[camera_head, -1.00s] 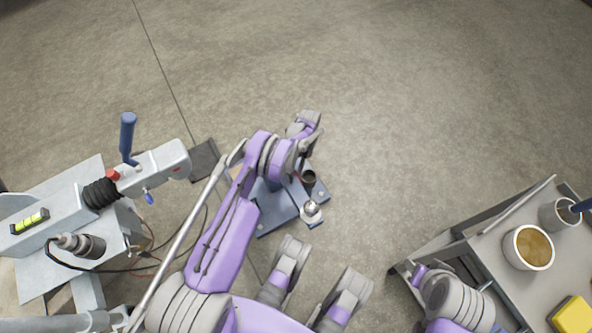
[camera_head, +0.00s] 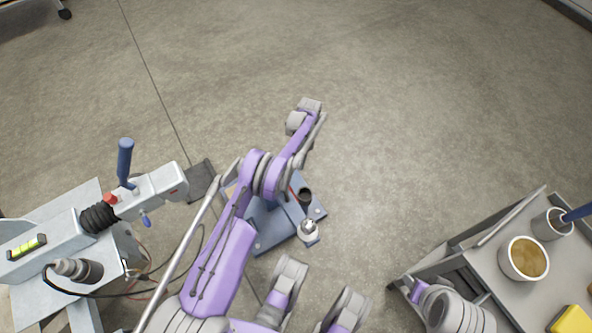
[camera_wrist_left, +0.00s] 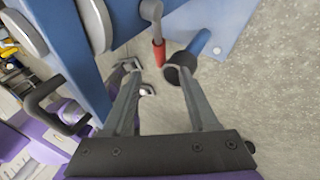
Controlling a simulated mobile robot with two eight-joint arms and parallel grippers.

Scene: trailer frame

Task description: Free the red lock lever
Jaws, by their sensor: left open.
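A short lever with a red grip (camera_wrist_left: 158,52) hangs from a grey rounded end beside a blue post in the left wrist view. In the head view only a sliver of red (camera_head: 291,189) shows at the blue stand (camera_head: 265,238). My left gripper (camera_wrist_left: 158,76) is open in the left wrist view, with the red grip seen between and just beyond its fingertips. Its right finger overlaps the dark end of a blue rod (camera_wrist_left: 203,44); I cannot tell if they touch. In the head view my left arm hides the fingers.
A grey trailer coupling (camera_head: 155,185) with a blue handle (camera_head: 125,160) stands left. The stand bears a black cylinder (camera_head: 305,196) and a silver ball (camera_head: 308,229). A cart (camera_head: 455,238) with a tub (camera_head: 525,258) is right. Floor beyond is clear.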

